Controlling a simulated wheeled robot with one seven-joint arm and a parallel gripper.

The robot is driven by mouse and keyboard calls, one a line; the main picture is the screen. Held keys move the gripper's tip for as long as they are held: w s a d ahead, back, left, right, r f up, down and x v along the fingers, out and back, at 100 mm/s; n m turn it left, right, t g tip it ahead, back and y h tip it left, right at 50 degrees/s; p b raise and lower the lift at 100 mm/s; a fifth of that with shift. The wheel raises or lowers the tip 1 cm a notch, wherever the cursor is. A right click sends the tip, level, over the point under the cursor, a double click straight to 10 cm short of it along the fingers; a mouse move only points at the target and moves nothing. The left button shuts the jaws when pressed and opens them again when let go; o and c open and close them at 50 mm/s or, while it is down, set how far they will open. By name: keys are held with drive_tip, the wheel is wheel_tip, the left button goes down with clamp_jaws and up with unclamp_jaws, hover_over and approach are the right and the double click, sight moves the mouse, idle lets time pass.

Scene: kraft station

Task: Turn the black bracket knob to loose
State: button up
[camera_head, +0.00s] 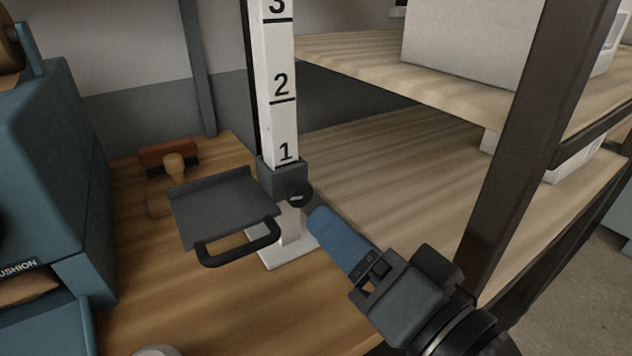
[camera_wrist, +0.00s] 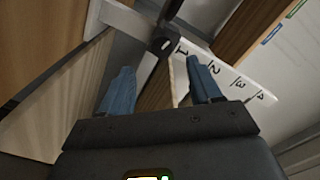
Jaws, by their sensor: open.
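The black knob (camera_head: 299,194) sits on the right side of the dark bracket collar (camera_head: 283,178), just below the "1" on the white numbered post (camera_head: 281,90). A pale, nearly level mark shows on the knob face. The bracket carries a dark flat plate (camera_head: 222,205) with a looped handle (camera_head: 238,246). My gripper (camera_head: 318,215) is just right of and below the knob, its blue fingers pointing at it. In the wrist view, the knob (camera_wrist: 162,46) shows beyond the open fingers (camera_wrist: 158,66), roughly centred between them. Nothing is held.
A blue machine (camera_head: 50,170) stands at the left. A stamp with a wooden handle (camera_head: 174,165) lies behind the plate. A wooden shelf (camera_head: 400,65) and a dark upright (camera_head: 535,130) are at the right. The post's white foot (camera_head: 290,250) rests on the wooden bench.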

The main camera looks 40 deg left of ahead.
sight(302, 197)
drive_tip(key=w+a+m+p, duration=0.1)
drive_tip(key=a+m+p, duration=0.1)
drive_tip(key=m, duration=0.1)
drive_tip(key=a+m+p, duration=0.1)
drive_tip(key=a+m, duration=0.1)
drive_tip(key=m, duration=0.2)
drive_tip(key=w+a+m+p, duration=0.1)
drive_tip(key=a+m+p, duration=0.1)
drive_tip(key=m, duration=0.1)
drive_tip(key=shift+w+a+r+m+p, duration=0.1)
drive_tip(key=shift+w+a+m+p, duration=0.2)
drive_tip(key=shift+a+m, duration=0.1)
drive_tip(key=c, duration=1)
